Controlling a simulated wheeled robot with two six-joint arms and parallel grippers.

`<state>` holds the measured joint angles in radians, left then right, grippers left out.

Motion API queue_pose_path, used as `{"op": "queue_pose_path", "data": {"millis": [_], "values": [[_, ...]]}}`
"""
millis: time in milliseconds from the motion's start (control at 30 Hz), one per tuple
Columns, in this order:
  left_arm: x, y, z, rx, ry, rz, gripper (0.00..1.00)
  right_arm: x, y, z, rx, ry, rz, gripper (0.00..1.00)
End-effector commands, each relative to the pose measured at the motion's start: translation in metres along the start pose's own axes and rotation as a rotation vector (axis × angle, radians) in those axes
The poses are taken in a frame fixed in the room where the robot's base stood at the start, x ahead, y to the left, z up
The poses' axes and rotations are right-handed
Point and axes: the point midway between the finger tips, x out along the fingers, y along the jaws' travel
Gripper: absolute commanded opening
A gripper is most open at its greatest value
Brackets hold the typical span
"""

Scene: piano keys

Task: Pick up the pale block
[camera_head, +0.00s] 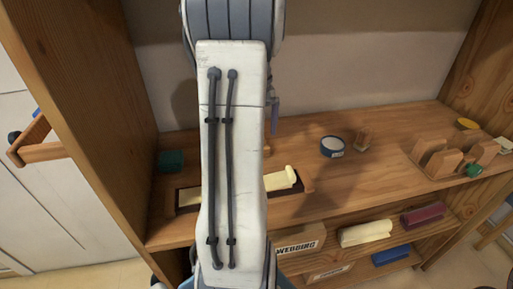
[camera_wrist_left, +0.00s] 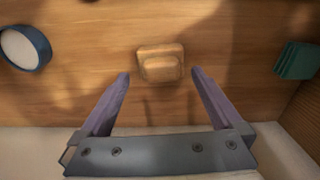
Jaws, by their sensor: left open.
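A pale wooden block (camera_wrist_left: 160,64) with a raised narrower top sits on the wooden shelf in the left wrist view. My left gripper (camera_wrist_left: 159,75) is open, with its two purple fingers on either side of the block's near edge; I see no contact. In the head view my arm hides most of the block, and one purple finger of the left gripper (camera_head: 274,115) shows at the arm's right edge. My right gripper is not in view.
A blue-rimmed round tin (camera_head: 332,147) stands right of the arm, and a teal block (camera_head: 171,161) stands left. A tray (camera_head: 306,183) with cream pieces is at the shelf front. A wooden rack (camera_head: 430,163) is at right. A wall closes the back.

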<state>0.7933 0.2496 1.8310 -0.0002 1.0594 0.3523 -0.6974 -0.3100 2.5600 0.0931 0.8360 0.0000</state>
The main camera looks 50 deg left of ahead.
Motion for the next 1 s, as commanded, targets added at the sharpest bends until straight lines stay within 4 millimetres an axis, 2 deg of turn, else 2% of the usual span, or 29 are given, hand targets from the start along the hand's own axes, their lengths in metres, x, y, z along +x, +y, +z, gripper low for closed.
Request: {"op": "queue_pose_path", "data": {"millis": [100, 233, 367, 567, 700, 800, 1000], "values": [[0.021, -0.001, 0.001, 0.000, -0.006, -0.002, 1.00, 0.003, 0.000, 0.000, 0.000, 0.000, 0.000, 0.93], [0.038, -0.002, 0.000, 0.001, -0.004, -0.001, 1.00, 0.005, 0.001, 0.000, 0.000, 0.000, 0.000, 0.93], [0.045, -0.001, 0.000, 0.000, -0.002, 0.000, 1.00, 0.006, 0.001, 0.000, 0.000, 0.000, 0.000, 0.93], [0.045, -0.001, 0.000, 0.000, -0.001, 0.000, 1.00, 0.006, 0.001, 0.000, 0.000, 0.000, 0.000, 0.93], [0.045, -0.001, 0.000, 0.000, -0.001, 0.000, 0.46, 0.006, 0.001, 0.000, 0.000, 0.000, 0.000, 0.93], [0.045, -0.001, 0.000, 0.000, -0.001, 0.000, 0.11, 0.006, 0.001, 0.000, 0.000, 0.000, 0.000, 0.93], [0.044, -0.001, 0.000, 0.000, 0.000, 0.000, 0.11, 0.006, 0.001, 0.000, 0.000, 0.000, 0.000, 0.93]]}}
